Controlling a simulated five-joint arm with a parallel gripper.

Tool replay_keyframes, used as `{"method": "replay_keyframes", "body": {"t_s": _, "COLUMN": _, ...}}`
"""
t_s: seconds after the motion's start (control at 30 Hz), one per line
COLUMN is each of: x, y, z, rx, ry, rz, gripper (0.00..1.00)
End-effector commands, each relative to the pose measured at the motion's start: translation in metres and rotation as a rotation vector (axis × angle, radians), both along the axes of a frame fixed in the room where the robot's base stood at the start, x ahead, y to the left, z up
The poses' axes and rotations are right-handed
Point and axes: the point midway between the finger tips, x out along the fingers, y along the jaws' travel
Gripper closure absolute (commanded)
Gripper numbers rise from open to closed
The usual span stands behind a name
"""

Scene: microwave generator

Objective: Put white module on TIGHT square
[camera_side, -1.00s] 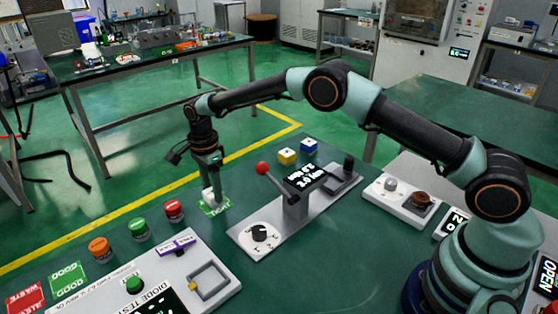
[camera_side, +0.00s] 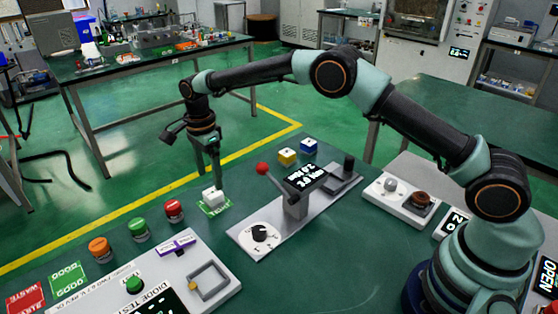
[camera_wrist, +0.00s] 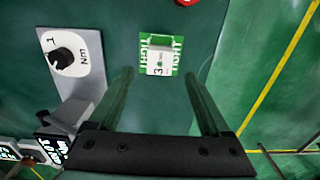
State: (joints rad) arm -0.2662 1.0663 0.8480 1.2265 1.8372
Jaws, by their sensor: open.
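The white module (camera_side: 212,196) sits on the green TIGHT square (camera_side: 213,209) at the table's far edge. In the wrist view the white module (camera_wrist: 160,63) rests over the middle of the green TIGHT square (camera_wrist: 174,52), whose lettering shows at both sides. My gripper (camera_side: 214,175) is above and just behind the module, apart from it. In the wrist view my gripper (camera_wrist: 158,76) is open and empty, its two fingers spread wider than the module.
Red (camera_side: 174,210), green and orange buttons line the left. Front-centre table is clear.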

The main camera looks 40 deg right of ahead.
Motion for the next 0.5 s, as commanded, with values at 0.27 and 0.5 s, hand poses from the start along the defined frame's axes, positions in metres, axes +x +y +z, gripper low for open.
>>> {"method": "replay_keyframes", "body": {"t_s": 0.27, "x": 0.001, "y": 0.0, "z": 0.053, "rx": 0.001, "ry": -0.003, "rz": 0.0, "gripper": 0.18}}
{"method": "replay_keyframes", "body": {"t_s": 0.5, "x": 0.0, "y": -0.001, "z": 0.074, "rx": 0.001, "ry": -0.004, "rz": 0.009, "gripper": 0.18}}
